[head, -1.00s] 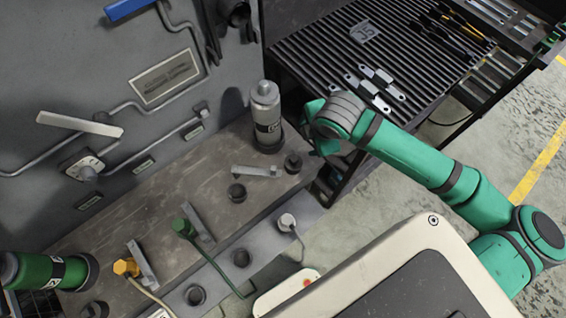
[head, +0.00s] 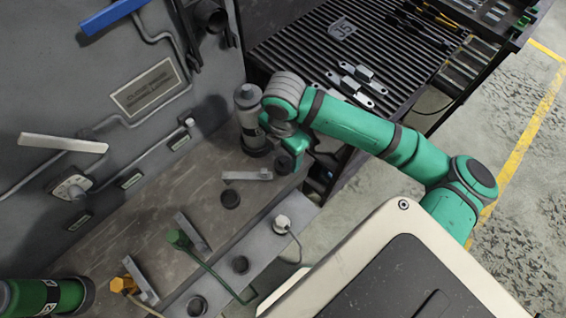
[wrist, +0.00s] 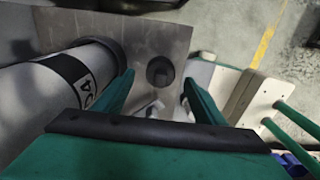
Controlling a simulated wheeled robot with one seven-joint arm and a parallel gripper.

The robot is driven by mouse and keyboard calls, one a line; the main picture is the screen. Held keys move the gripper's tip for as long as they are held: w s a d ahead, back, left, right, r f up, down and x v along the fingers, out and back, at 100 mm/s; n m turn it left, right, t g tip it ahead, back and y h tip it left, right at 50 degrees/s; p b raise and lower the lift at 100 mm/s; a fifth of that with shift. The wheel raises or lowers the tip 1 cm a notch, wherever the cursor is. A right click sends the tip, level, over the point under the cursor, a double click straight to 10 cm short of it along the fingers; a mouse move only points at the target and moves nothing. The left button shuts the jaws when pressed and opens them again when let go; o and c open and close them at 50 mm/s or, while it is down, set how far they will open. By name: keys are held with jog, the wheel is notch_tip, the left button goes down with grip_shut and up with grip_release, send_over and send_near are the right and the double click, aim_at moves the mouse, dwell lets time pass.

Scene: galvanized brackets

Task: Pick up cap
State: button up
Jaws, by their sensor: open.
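A dark round cap (wrist: 160,72) stands on the grey metal ledge in the wrist view, in line with the gap between my fingers. My gripper (wrist: 158,78) is open, with one green finger on each side of that gap, and nothing is held. In the head view my gripper (head: 288,164) points down over the ledge's right end, just right of the grey cylinder. There it hides the cap. Whether the fingers reach down around the cap or are still above it, I cannot tell.
The labelled grey cylinder (head: 250,122) stands close left of my gripper; it also fills the left of the wrist view (wrist: 75,75). A metal bracket (head: 247,175) lies nearby on the ledge. A slatted rack (head: 300,50) holding several brackets stands behind my arm.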

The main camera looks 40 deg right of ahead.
aim_at(283, 160)
jog(key=shift+s+a+f, duration=0.1)
jog(key=shift+f, duration=2.15)
jog(key=c, duration=1.1)
jog(key=shift+r, duration=0.1)
